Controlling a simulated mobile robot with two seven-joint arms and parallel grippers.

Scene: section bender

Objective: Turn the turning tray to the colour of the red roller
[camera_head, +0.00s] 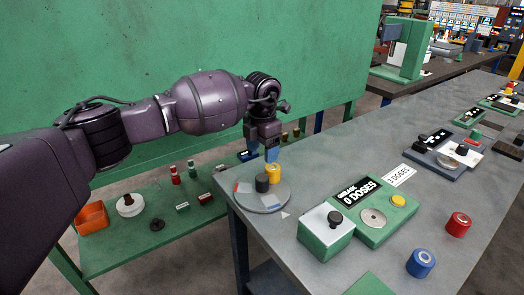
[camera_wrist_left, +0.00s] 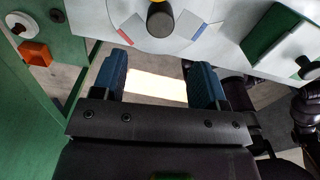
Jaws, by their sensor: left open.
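The turning tray (camera_head: 248,203) is a round grey disc at the bench's near left corner, with a dark upright knob (camera_head: 262,183) on it. It has coloured marks; red and blue ones show in the left wrist view (camera_wrist_left: 138,28). A yellow roller (camera_head: 273,171) stands by the knob at the tray's far side. The red roller (camera_head: 458,224) stands on the bench at the right. My left gripper (camera_head: 263,148) is above and behind the tray. Its blue fingers are apart and empty in the left wrist view (camera_wrist_left: 158,82). My right gripper is not seen.
A blue roller (camera_head: 421,263) stands near the red one. A green dosing box (camera_head: 372,215) with a "0 DOSES" sign is right of the tray. A small white triangle (camera_head: 285,215) lies beside the tray. A lower green table (camera_head: 130,255) holds an orange bin (camera_head: 92,218).

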